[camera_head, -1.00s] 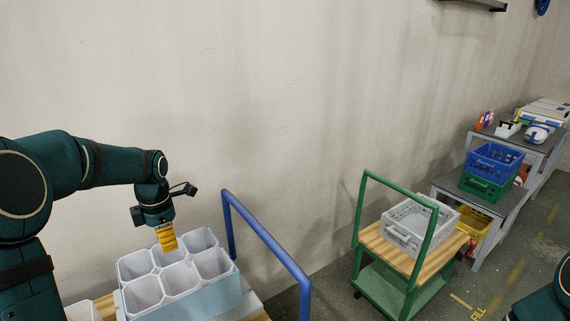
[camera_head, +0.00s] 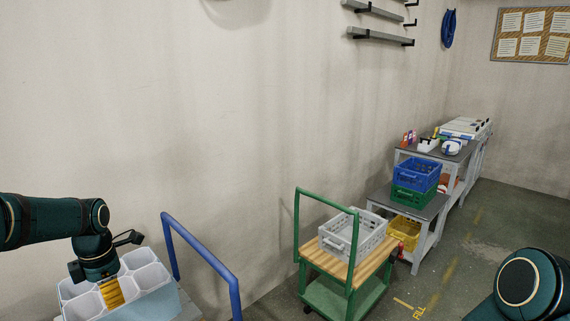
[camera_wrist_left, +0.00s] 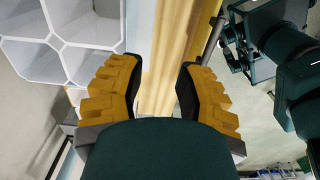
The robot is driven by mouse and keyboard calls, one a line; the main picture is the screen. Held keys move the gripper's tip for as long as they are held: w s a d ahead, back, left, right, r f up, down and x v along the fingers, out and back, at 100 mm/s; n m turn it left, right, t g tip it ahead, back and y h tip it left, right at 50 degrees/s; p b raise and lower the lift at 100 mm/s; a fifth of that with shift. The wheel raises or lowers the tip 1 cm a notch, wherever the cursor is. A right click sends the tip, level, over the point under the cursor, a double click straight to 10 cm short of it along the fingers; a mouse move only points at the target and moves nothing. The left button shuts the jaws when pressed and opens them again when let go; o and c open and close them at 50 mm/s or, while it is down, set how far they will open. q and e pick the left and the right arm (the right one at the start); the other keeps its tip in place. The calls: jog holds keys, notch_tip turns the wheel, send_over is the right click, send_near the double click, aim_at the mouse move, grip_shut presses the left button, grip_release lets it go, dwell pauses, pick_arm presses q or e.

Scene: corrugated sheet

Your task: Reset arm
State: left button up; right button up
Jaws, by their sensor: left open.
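My left gripper (camera_head: 113,291) has yellow ridged fingers and hangs over the white multi-cell container (camera_head: 148,277) at the lower left of the head view. In the left wrist view its fingers (camera_wrist_left: 159,95) are spread apart with nothing between them. Cells of the container (camera_wrist_left: 40,62) show at the left of that view, and a wooden strip lies behind the gap. My right arm (camera_head: 530,285) shows only as a dark green joint at the lower right of the head view. Its gripper is outside the view.
A blue handle rail (camera_head: 205,252) stands beside the container. A green cart (camera_head: 340,297) carries a grey crate (camera_head: 352,232). Blue (camera_head: 416,174) and green (camera_head: 413,196) crates are stacked on a grey table, with a yellow crate (camera_head: 407,227) below. Open floor lies at the right.

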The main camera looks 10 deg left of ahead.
pick_arm(q)
jog(key=d+f+m+t+h, duration=0.1)
jog(key=d+f+m+h, duration=0.2)
jog(key=d+f+m, duration=1.4)
jog(key=s+d+f+m, duration=0.4)
jog(key=s+d+f, duration=0.2)
jog(key=d, duration=0.2)
jog(key=s+d+f+m+h, duration=0.1)
jog(key=s+d+f+m, duration=0.4)
jog(key=d, duration=0.3)
jog(key=shift+s+d+f+m+t, duration=0.3)
jog(key=shift+s+f, duration=0.15)
jog(key=shift+s, duration=0.4)
jog(key=shift+a, duration=0.1)
